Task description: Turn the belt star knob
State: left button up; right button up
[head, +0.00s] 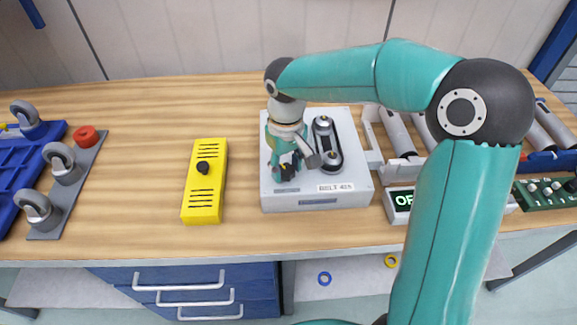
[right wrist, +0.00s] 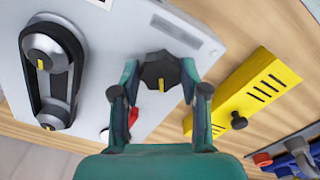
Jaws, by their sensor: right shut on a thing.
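The grey belt unit (head: 347,199) stands on the bench with a label reading BELT on its front part. A black belt (head: 323,142) runs around two pulleys on its top, and the belt also shows in the right wrist view (right wrist: 47,75). The dark star knob (right wrist: 158,70) has a yellow mark and sits on the unit's top face. My right gripper (right wrist: 160,78) is shut on the star knob, one finger on each side of it. In the head view my right gripper (head: 287,168) points down over the unit's left part and mostly hides the knob. My left gripper is not in view.
A yellow box with a black knob (head: 204,185) stands left of the unit. Bare wood separates the yellow box and casters.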

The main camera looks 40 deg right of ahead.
aim_at(287, 169)
jog(key=o, duration=1.1)
jog(key=shift+o, duration=0.2)
notch_tip(287, 169, up, 12)
